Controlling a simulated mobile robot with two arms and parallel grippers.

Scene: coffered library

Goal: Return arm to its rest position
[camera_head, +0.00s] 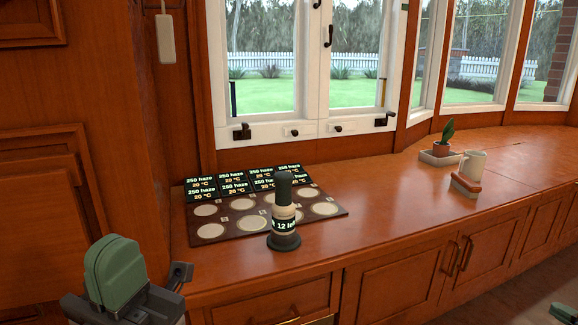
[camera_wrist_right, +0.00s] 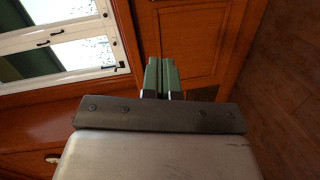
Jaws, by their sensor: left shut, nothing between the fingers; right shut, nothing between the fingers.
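My left gripper (camera_head: 115,268) stands at the lower left of the head view, in front of the counter, with its green fingers together and nothing between them. My right gripper (camera_wrist_right: 160,78) shows in the right wrist view with its two green fingers side by side, shut and empty, in front of wooden panelling. A small green piece of it (camera_head: 565,314) appears at the bottom right corner of the head view. Most of the right arm is out of the head view.
A wooden counter (camera_head: 385,220) runs under the windows. A dark bottle-like device (camera_head: 284,215) stands upright at the front of a board (camera_head: 330,208) with round pads and small displays. The counter between is clear.

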